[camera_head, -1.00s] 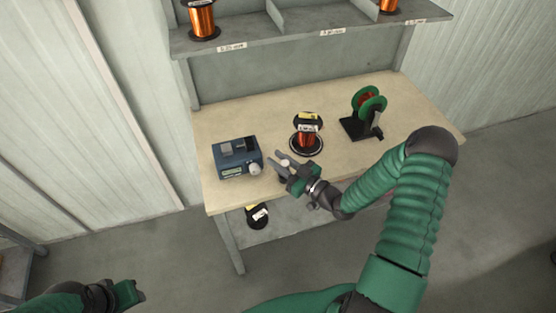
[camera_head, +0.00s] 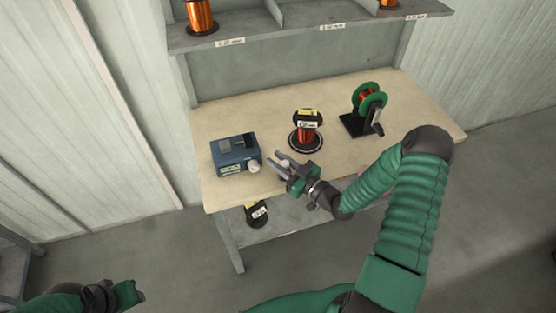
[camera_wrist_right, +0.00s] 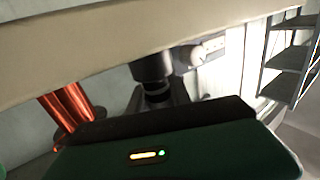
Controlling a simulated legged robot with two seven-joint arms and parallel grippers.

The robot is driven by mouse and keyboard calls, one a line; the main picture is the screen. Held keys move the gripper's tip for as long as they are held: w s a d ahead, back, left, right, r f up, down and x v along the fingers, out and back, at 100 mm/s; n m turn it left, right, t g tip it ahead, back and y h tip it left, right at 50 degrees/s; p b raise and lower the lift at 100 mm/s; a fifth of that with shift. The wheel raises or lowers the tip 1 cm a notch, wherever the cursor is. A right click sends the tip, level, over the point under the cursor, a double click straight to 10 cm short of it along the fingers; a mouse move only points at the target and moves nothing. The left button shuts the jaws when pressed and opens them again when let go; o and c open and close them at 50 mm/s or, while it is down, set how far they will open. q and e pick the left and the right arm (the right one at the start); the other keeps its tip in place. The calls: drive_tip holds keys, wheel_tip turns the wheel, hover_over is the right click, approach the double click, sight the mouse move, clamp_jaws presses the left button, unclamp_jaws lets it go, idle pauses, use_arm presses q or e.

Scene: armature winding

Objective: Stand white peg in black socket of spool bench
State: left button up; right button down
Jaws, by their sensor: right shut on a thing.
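My right gripper (camera_head: 280,161) is just above the front edge of the bench (camera_head: 232,196), between the blue box and the standing copper spool. It is shut on a small pale thing (camera_head: 284,164), which looks like the white peg, mostly hidden by the fingers.
A blue box with a pale knob (camera_head: 235,156) stands left of my right gripper. A copper spool (camera_head: 306,137) stands behind it. A green reel on a black stand (camera_head: 368,110) is further right. A shelf (camera_head: 260,38) overhangs the back. Bare bench top lies at the right.

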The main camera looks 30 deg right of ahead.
drive_tip(key=c, duration=1.1)
unclamp_jaws()
drive_tip(key=shift+s, duration=0.1)
